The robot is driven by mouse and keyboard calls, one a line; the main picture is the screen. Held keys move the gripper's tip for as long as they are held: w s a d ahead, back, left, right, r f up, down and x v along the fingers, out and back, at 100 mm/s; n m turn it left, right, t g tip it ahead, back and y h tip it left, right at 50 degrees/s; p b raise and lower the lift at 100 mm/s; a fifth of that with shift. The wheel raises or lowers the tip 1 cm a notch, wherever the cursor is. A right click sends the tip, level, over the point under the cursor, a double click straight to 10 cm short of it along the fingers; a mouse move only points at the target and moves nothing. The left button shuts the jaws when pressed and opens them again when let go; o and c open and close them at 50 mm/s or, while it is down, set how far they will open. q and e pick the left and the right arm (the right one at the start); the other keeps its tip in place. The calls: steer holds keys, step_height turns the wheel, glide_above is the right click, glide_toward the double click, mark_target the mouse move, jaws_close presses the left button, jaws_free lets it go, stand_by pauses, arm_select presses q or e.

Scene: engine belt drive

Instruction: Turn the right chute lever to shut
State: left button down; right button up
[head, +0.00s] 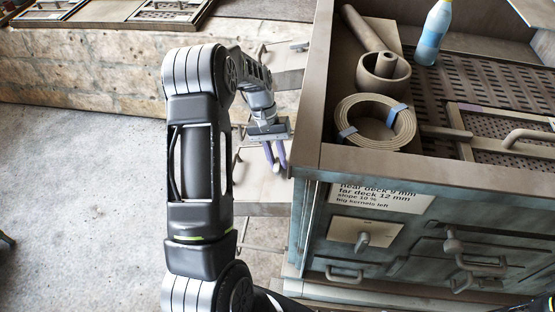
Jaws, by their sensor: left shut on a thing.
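My left gripper (275,166) reaches down beside the left wall of the big machine, over a brown chute (262,184). Its two slim fingers are close together, and a purplish strip shows at the right one. It is shut on what seems to be a chute lever, mostly hidden by the fingers. How far the lever is turned cannot be told. A second chute (286,78) farther back has a small purplish-grey bar (299,45) by the machine wall, perhaps another lever. My right gripper is not in view.
The machine's top holds a coiled belt (375,124), a round cup (382,73) and a blue bottle (433,35). Its raised wooden rim (390,163) is close to my left gripper. A labelled front panel (380,197) has knobs and handles. Open concrete floor (80,200) lies left.

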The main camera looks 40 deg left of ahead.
arm_select(q)
steer(key=c, duration=1.3)
jaws_free()
steer(key=b+v, duration=0.1)
steer(key=v, duration=0.7)
steer(key=shift+s+f, duration=0.1)
steer(key=shift+f, duration=0.05)
